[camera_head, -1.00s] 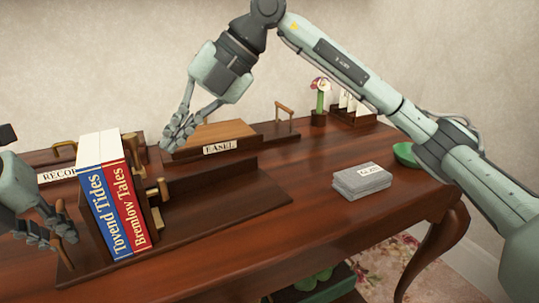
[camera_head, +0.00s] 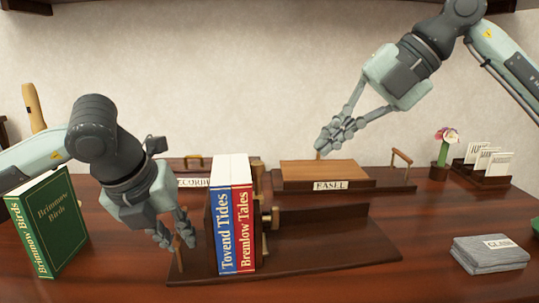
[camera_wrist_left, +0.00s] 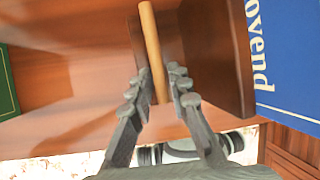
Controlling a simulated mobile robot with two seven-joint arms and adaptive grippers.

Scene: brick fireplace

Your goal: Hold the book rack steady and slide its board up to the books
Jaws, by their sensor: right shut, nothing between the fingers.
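The dark wooden book rack (camera_head: 330,248) stands on the table. Its blue book (camera_head: 221,232) and red book (camera_head: 243,232) stand side by side. The board (camera_head: 261,187) with light wooden knobs is just right of the red book; I cannot tell whether they touch. My left gripper (camera_head: 176,241) is at the rack's left end, left of the blue book. In the left wrist view its fingers close on the pale wooden rod (camera_wrist_left: 151,45) beside the rack's end panel (camera_wrist_left: 215,60). My right gripper (camera_head: 326,143) is shut and empty, above the easel box and behind the rack.
A green book (camera_head: 55,225) stands at the left. The easel box (camera_head: 325,172) is behind the rack. A grey cloth stack (camera_head: 488,254), a flower pot (camera_head: 439,171) and a card holder (camera_head: 484,178) are at the right. The table between rack and cloth is clear.

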